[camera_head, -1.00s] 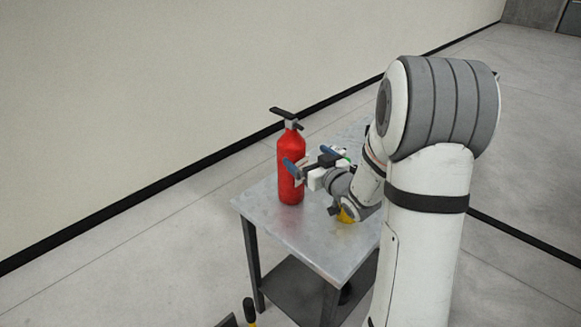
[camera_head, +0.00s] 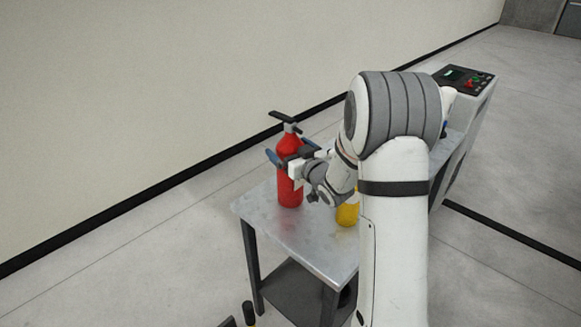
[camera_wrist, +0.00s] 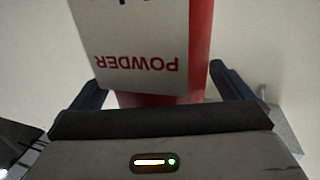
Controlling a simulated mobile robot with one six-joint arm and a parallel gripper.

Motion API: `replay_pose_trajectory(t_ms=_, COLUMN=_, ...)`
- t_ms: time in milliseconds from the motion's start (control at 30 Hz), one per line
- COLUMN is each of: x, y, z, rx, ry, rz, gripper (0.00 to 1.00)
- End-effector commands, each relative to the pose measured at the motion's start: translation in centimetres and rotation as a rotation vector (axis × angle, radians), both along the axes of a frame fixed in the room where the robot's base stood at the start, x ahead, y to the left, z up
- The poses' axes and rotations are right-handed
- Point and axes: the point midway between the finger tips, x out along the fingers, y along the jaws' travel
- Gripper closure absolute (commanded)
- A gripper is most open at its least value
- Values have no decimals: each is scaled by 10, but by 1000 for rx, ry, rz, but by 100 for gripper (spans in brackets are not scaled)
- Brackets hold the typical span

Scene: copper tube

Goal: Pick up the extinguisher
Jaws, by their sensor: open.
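The red extinguisher (camera_head: 289,183) stands upright on the metal table, with a black handle on top. My gripper (camera_head: 288,158) is at its upper body, with one blue finger showing on its left side. In the wrist view the extinguisher (camera_wrist: 201,45) and its white label reading "POWDER" fill the middle, upside down. My gripper (camera_wrist: 160,90) is open, with one finger on each side of the extinguisher. A gap shows on the right; I cannot tell whether either finger touches it.
The grey metal table (camera_head: 262,212) has bare surface at its front left. A yellow object (camera_head: 347,214) stands on it close to my arm. A machine with a control panel (camera_head: 462,78) is at the right. A pale wall rises behind.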

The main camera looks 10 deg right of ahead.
Motion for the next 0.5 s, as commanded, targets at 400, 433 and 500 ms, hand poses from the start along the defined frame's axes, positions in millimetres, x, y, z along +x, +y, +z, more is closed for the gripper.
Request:
replay_pose_trajectory(t_ms=400, x=0, y=-1, z=0, rx=0, ry=0, rz=-1, gripper=33)
replay_pose_trajectory(t_ms=433, x=0, y=-1, z=0, rx=0, ry=0, rz=-1, gripper=36)
replay_pose_trajectory(t_ms=500, x=0, y=-1, z=0, rx=0, ry=0, rz=-1, gripper=42)
